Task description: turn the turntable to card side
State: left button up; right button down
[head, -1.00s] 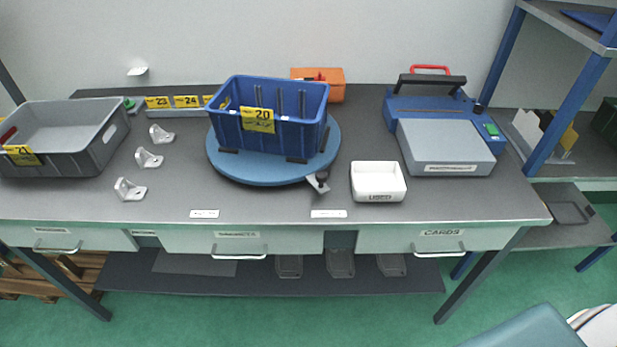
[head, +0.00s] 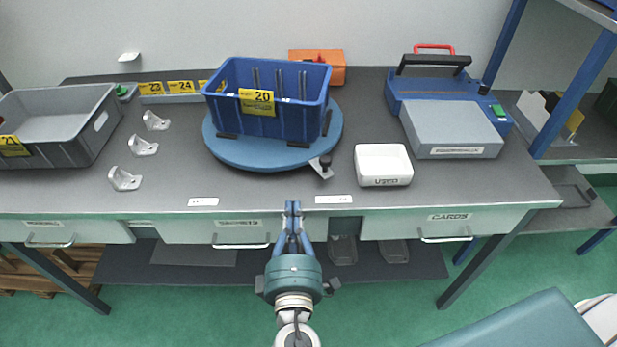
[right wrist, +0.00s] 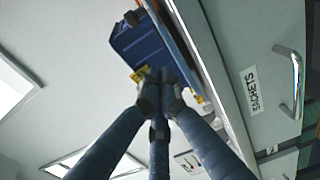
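The turntable (head: 228,153) is a round blue disc on the grey bench. A small metal stop with a dark knob (head: 321,166) sits at its front right edge. A blue crate (head: 292,122) with yellow label 20 and upright dividers stands on the disc. My right gripper (head: 292,206) is in front of the bench's front edge, short of the turntable. Its fingertips are together with nothing seen between them. In the right wrist view the fingers converge near the image of the blue crate (right wrist: 135,45). My left gripper is not in view.
A white tray (head: 384,149) stands right of the turntable, a blue-grey machine (head: 452,130) beyond it. A grey crate (head: 100,150) and several metal castings (head: 142,147) are at left. Two small white labels (head: 334,199) lie along the front edge, above the drawers (head: 215,231).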

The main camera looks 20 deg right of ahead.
jog(key=p+x, duration=0.1)
jog(key=x, duration=0.2)
jog(key=p+x, duration=0.1)
jog(key=x, duration=0.2)
jog(key=r+p+x, duration=0.1)
jog(key=x, duration=0.3)
jog(key=shift+d, duration=0.15)
jog(key=d+p, duration=0.1)
jog(key=d, duration=0.2)
jog(key=shift+d+f+p, duration=0.1)
jog(key=shift+f+p, duration=0.05)
jog(key=shift+p, duration=0.2)
jog(key=shift+s+d+f, duration=0.1)
jog(key=shift+d, duration=0.25)
